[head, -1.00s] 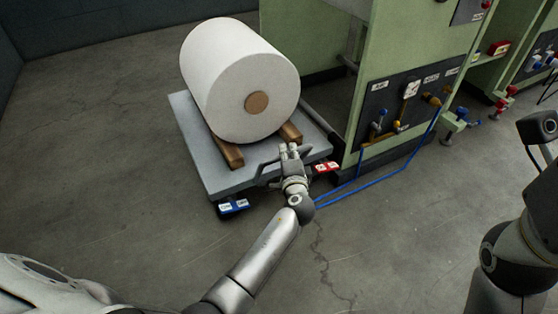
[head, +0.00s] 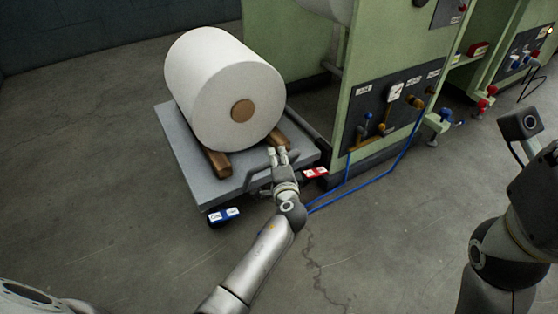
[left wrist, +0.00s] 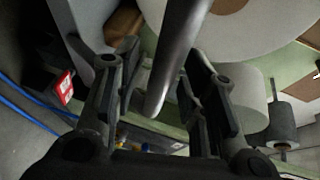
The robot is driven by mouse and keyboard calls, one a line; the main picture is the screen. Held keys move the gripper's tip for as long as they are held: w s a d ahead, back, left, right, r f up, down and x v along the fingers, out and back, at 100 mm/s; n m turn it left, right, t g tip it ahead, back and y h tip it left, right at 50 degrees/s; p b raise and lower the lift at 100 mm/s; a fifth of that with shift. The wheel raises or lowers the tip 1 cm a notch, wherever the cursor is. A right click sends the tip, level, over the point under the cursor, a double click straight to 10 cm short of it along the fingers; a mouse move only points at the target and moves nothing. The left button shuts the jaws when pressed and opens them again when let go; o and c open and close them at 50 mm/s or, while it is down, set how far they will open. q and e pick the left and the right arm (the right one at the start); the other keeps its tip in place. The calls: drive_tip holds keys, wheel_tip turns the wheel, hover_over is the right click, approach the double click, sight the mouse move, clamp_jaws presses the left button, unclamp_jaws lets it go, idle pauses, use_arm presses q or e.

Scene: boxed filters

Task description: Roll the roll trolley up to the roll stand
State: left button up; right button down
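The roll trolley (head: 190,172) is a low grey platform at the middle left of the head view. A large white roll (head: 215,85) with a brown core lies on it between brown wooden chocks (head: 217,163). The green roll stand (head: 372,50) stands just right of the trolley. My left gripper (head: 277,153) is at the trolley's near edge, by its dark handle. In the left wrist view the handle bar (left wrist: 178,55) passes between the fingers (left wrist: 165,90), which are apart with gaps on both sides. My right arm shows at the right; its gripper is out of view.
Blue hoses (head: 375,182) run from the stand's valve panel (head: 392,103) down to the floor, right of the trolley. Floor to the left and front is clear.

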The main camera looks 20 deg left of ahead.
use_arm(q)
drive_tip(key=v, duration=0.7)
drive_tip(key=shift+s, duration=0.2)
drive_tip(key=shift+d, duration=0.15)
